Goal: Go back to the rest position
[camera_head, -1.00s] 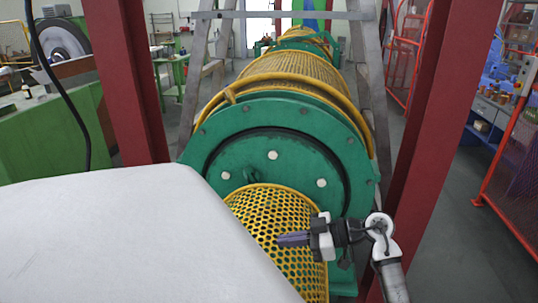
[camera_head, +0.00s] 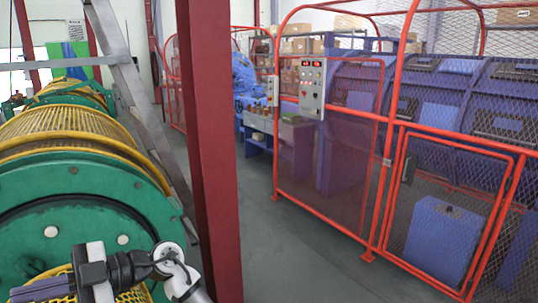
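My gripper (camera_head: 42,290) is at the lower left of the head view, on the end of my black and white arm. It points left, in front of the green round flange (camera_head: 85,215) of the strander and over its yellow perforated guard (camera_head: 135,294). I cannot tell whether it touches the guard. The fingers look close together, but the view is too small to tell if they are open or shut. No held object shows.
A red post (camera_head: 207,150) stands just right of the strander. A red mesh fence (camera_head: 380,200) with a control box (camera_head: 312,87) encloses blue machinery (camera_head: 440,115) on the right. Grey floor (camera_head: 290,255) lies free between post and fence.

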